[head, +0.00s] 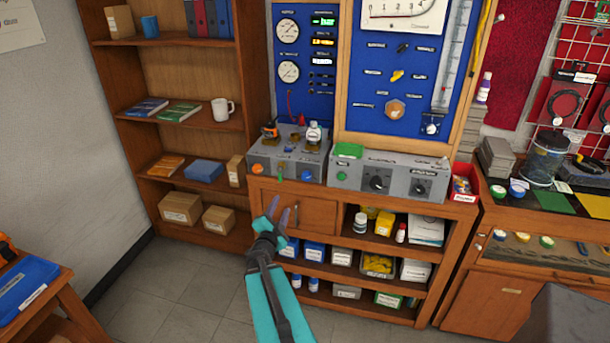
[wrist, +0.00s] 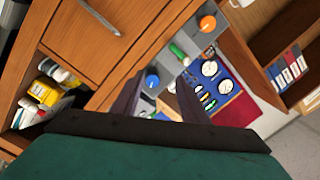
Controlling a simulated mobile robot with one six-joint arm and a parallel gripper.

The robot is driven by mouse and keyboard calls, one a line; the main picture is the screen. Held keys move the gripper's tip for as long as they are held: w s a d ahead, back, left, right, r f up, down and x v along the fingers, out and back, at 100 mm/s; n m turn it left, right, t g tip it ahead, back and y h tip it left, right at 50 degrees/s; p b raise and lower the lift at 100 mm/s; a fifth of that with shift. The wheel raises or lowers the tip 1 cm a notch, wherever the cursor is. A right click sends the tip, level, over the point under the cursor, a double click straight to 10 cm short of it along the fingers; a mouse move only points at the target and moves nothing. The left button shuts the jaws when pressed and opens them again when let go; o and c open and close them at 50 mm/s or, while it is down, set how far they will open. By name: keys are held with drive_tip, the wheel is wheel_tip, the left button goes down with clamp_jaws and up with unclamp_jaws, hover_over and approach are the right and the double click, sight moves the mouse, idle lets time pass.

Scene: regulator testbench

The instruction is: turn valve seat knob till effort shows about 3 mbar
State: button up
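A grey bench box (head: 290,155) carries an orange knob (head: 257,168), a green lever (head: 280,173) and a blue knob (head: 307,176) on its front. The labels are too small to read, so I cannot tell which is the valve seat knob. My gripper (head: 278,209) is open and empty, below and in front of this box, before the cabinet door. In the wrist view, the blue knob (wrist: 152,80) shows between the open fingers, apart from them. The panel's small lit displays (head: 323,41) are green, orange and white; their digits are unreadable.
A second grey box (head: 390,178) with black knobs stands to the right. A wooden door with a handle (head: 297,214) and shelves of small boxes lie below. A bookshelf (head: 185,150) stands left. The floor in front is clear.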

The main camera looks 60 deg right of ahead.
sight(306, 178)
drive_tip(key=s+d+r+m+g, duration=0.1)
drive_tip(key=s+d+r, duration=0.1)
drive_tip(key=s+d, duration=0.1)
drive_tip(key=shift+s+d+r+h+p, duration=0.3)
drive_tip(key=shift+s+d+p, duration=0.1)
drive_tip(key=shift+s, duration=0.1)
drive_tip(key=shift+w+d+f+b, duration=0.1)
drive_tip(key=shift+d+f+b, duration=0.15)
drive_tip(key=shift+b, duration=1.2)
drive_tip(key=b+x, duration=0.2)
drive_tip(key=b, duration=0.6)
drive_tip(key=shift+r, duration=0.1)
drive_tip(key=shift+b+x, duration=0.75)
drive_tip(key=shift+x, duration=4.85)
